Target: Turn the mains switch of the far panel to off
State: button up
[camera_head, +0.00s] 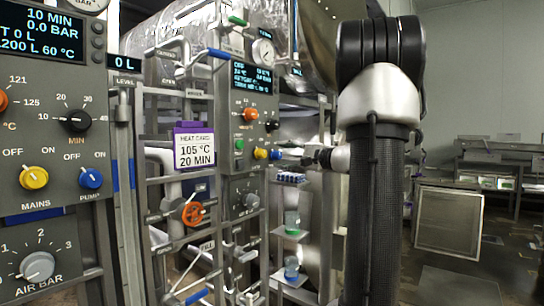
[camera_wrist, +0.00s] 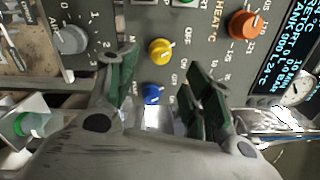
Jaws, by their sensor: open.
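The far panel (camera_head: 241,96) stands beyond the near panel in the head view. Its mains switch is the yellow knob (camera_head: 260,153), with the blue pump knob (camera_head: 275,154) just right of it. In the wrist view, the panel appears turned on its side. There the yellow mains knob (camera_wrist: 160,51) lies ahead between the fingertips, and the blue knob (camera_wrist: 152,94) is nearer the palm. My gripper (camera_wrist: 161,66) is open and empty, its dark green pads either side of the yellow knob's line. Whether they touch it, and the knob's exact pointer direction, I cannot tell.
The orange heat knob (camera_wrist: 243,25) and the grey air knob (camera_wrist: 70,40) flank the fingers. The near panel has its own yellow mains knob (camera_head: 34,177). A purple-framed heat card (camera_head: 195,149) and an orange valve wheel (camera_head: 193,213) stand between. The floor at right is open.

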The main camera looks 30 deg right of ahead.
jog(key=shift+v, duration=1.4)
jog(key=s+f+g, duration=0.4)
jog(key=s+f, duration=0.1)
jog(key=f, duration=0.5)
jog(key=s+a+f+n+g+h, duration=0.3)
jog(key=s+a+f+n+g, duration=0.45)
jog(key=s, duration=0.65)
jog(key=s+a+n+g+h, duration=0.1)
jog(key=s+a+n+h, duration=0.2)
jog(key=s+a+n, duration=0.4)
jog(key=shift+a+n, duration=0.85)
jog(key=shift+n, duration=0.3)
